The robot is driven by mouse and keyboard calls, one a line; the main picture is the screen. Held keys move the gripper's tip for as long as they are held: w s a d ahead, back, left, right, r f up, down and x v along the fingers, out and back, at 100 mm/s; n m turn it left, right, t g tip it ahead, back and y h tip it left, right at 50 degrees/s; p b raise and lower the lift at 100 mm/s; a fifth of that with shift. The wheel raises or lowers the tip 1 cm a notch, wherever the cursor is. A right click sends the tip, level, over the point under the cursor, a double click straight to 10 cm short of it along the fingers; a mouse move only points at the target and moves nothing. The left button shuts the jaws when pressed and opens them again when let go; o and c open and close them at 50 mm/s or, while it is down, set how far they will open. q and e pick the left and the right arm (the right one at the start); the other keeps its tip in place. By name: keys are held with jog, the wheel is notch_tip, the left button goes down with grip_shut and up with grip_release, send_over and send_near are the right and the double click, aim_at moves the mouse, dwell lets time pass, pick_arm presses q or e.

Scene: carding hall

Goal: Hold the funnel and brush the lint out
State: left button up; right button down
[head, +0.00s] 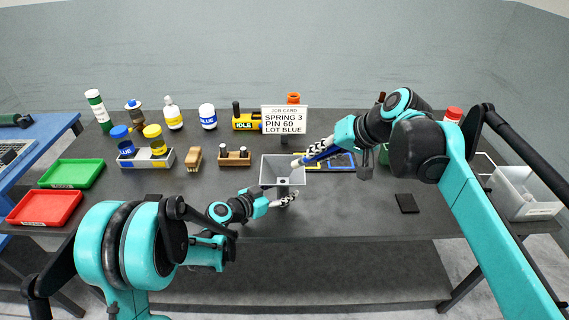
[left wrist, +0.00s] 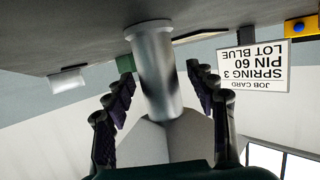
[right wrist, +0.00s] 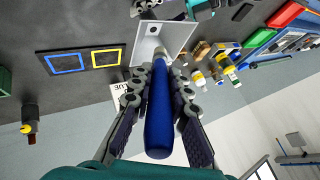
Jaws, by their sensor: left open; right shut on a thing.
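The grey square funnel (head: 271,164) stands at the middle of the bench, mouth up, with a small dark hole at its bottom. My left gripper (head: 290,198) is at its near lower side. In the left wrist view the metal spout (left wrist: 155,75) lies between the open fingers, with no clear grip. My right gripper (head: 312,156) is shut on the blue handle of a brush (right wrist: 159,125). The brush slants down, its head end at the funnel's mouth (right wrist: 181,37). Bristle contact is hard to tell. I cannot make out any lint.
A job card (head: 284,119) stands behind the funnel. Blue and yellow outlined squares (head: 341,161) lie right of it. A wooden brush (head: 194,158) and a small wooden rack (head: 234,157) stand left. Green (head: 72,173) and red (head: 45,207) trays are far left; a white bin (head: 525,194) is far right.

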pick_arm(q)
jog(key=v, duration=1.1)
jog(key=shift+s+a+r, duration=0.2)
jog(key=shift+s+a, duration=0.05)
